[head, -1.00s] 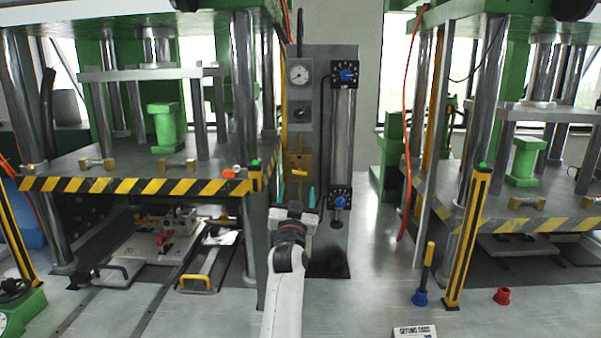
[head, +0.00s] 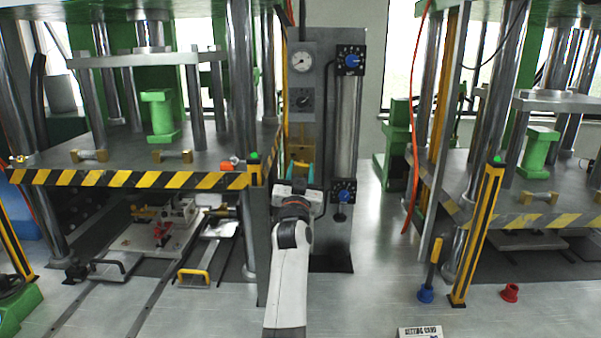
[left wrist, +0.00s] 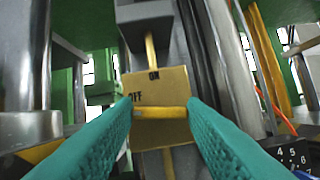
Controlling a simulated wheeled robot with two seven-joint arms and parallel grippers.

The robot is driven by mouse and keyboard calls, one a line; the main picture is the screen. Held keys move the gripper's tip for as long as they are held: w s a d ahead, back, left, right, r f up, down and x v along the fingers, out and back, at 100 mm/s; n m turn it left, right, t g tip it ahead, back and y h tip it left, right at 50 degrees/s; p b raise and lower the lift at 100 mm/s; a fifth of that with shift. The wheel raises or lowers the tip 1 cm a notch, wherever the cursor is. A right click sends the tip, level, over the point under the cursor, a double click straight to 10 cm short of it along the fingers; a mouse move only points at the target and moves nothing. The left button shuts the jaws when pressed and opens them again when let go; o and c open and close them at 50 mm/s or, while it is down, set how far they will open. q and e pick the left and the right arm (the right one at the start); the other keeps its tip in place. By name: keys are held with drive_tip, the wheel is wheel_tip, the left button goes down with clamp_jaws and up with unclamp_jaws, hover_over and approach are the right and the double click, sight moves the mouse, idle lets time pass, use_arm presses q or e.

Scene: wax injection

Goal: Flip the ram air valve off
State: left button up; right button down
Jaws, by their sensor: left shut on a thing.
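The ram air valve is on the grey control column in the middle of the head view, with a brass-coloured plate (head: 300,152). In the left wrist view its plate (left wrist: 172,82) carries the words ON, higher up, and OFF, lower left. A yellow handle (left wrist: 160,113) lies level across the plate, just below OFF. My left gripper (head: 300,173) is at the valve, its teal fingers around the handle. In the left wrist view the fingertips (left wrist: 160,108) close on the handle's two ends. The handle is hidden in the head view. My right gripper is not in view.
The column (head: 327,115) also bears a gauge (head: 301,61), a black dial (head: 303,101) and blue knobs (head: 346,196) right of my gripper. Presses with striped edges (head: 130,180) stand on both sides. An orange hose (head: 412,130) hangs at the right.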

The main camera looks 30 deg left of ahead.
use_arm(q)
drive_tip(key=shift+n, duration=0.3)
drive_tip(key=shift+w+n+g+y, duration=0.1)
drive_tip(key=shift+n+g+y, duration=0.4)
drive_tip(key=shift+n, duration=0.6)
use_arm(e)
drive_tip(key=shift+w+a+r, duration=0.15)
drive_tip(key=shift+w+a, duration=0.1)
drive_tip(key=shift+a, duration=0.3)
use_arm(q)
drive_tip(key=o, duration=0.7)
drive_tip(key=shift+f, duration=0.1)
drive_tip(key=o, duration=0.3)
drive_tip(key=shift+w+f, duration=0.1)
drive_tip(key=shift+w, duration=0.05)
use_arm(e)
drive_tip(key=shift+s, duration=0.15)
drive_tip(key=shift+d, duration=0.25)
